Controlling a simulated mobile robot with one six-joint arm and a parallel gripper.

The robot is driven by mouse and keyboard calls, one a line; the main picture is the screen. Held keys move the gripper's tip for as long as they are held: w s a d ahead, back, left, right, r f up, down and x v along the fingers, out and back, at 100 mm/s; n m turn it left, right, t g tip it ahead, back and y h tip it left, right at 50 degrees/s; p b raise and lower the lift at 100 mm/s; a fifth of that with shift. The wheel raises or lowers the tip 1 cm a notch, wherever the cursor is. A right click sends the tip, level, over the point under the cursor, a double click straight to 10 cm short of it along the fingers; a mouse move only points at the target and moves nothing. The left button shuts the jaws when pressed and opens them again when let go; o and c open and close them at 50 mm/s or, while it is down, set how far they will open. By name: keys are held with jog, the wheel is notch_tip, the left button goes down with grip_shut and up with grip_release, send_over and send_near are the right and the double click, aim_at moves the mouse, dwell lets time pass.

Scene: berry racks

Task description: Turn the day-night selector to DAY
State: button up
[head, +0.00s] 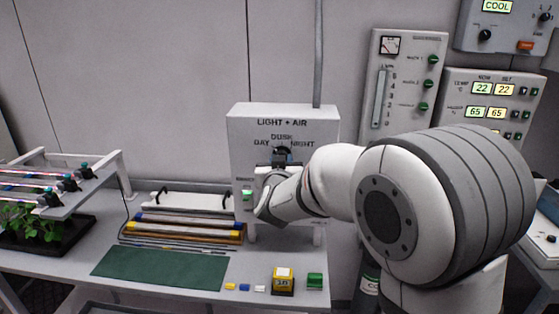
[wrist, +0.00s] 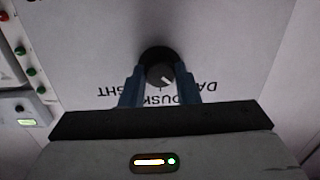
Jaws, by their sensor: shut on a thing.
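The day-night selector is a dark round knob (wrist: 159,72) on the LIGHT + AIR box (head: 240,125). In the wrist view the lettering is upside down, with DAY at right, DUSK below the knob and NIGHT at left, partly hidden by my fingers. The knob's white mark slants to the lower right there, to the DAY side of DUSK. I cannot tell if it lines up fully with DAY. My gripper (wrist: 160,83) is shut on the knob, one blue finger on each side. In the head view my gripper (head: 281,156) covers most of the knob.
A green button (head: 247,195) is on the box left of my wrist. A plant rack (head: 125,165) stands at left. Control panels (head: 402,75) hang at right, behind my arm.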

jog(key=shift+n, duration=0.3)
jog(key=o, duration=1)
jog(key=shift+c, duration=0.2)
jog(key=s+b, duration=0.1)
jog(key=s, duration=0.6)
jog(key=shift+s+r+b, duration=0.15)
jog(key=shift+s+b, duration=0.2)
jog(key=shift+b, duration=0.05)
